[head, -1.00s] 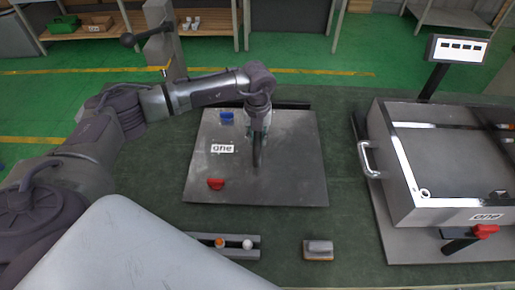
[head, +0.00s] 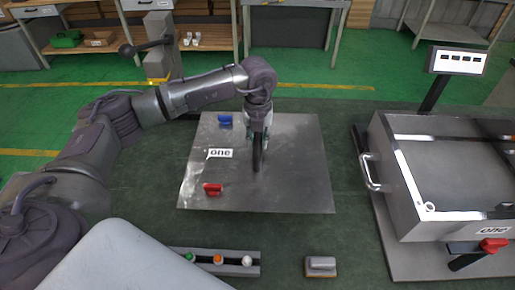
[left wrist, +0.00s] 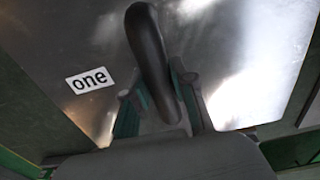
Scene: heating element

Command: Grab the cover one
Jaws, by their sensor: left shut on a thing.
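Cover one is a flat grey metal plate (head: 295,185) with a white "one" label (head: 219,153), seen over the green bench in the head view. A blue clip (head: 225,121) and a red clip (head: 213,189) show along its left side. My left gripper (head: 258,145) is above the plate's middle, shut on its black handle (head: 257,160). The left wrist view shows the black curved handle (left wrist: 150,55) between the fingers (left wrist: 160,105), with the label (left wrist: 89,80) to the left. My right gripper is out of view.
An open metal box (head: 405,200) labelled "one", with a side handle and a red lever (head: 493,245), stands at the right. A display (head: 457,60) rises behind it. A button strip (head: 215,262) and a small grey block (head: 320,266) lie at the front.

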